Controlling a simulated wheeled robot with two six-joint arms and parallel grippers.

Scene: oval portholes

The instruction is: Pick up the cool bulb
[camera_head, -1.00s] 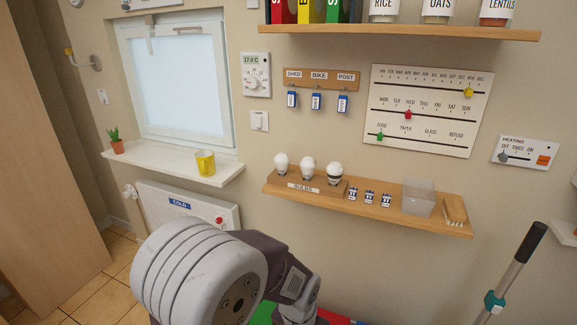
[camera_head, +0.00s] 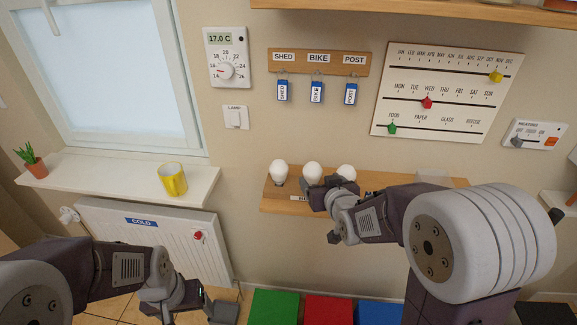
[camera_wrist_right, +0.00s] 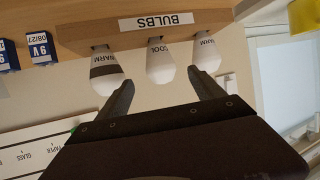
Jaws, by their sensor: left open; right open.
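Three white bulbs stand in a row on the wooden shelf (camera_head: 272,202). The middle one is the cool bulb (camera_head: 312,171); its base reads "COOL" in the upside-down wrist view (camera_wrist_right: 160,62). A warm bulb (camera_wrist_right: 206,52) is on one side and a dark-banded warm bulb (camera_wrist_right: 105,72) on the other. My right gripper (camera_head: 322,189) is open and empty in front of the bulbs. In the wrist view its fingertips (camera_wrist_right: 160,83) straddle the line to the cool bulb, which appears just beyond them. My left gripper (camera_head: 205,300) is open, low by the radiator.
A windowsill (camera_head: 105,178) with a yellow mug (camera_head: 173,179) and a potted plant (camera_head: 31,162) is left of the shelf. Batteries (camera_wrist_right: 40,48) stand beside the bulbs. A key rack (camera_head: 318,62) hangs above. Coloured boxes (camera_head: 328,310) are below. My right arm hides the shelf's right part.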

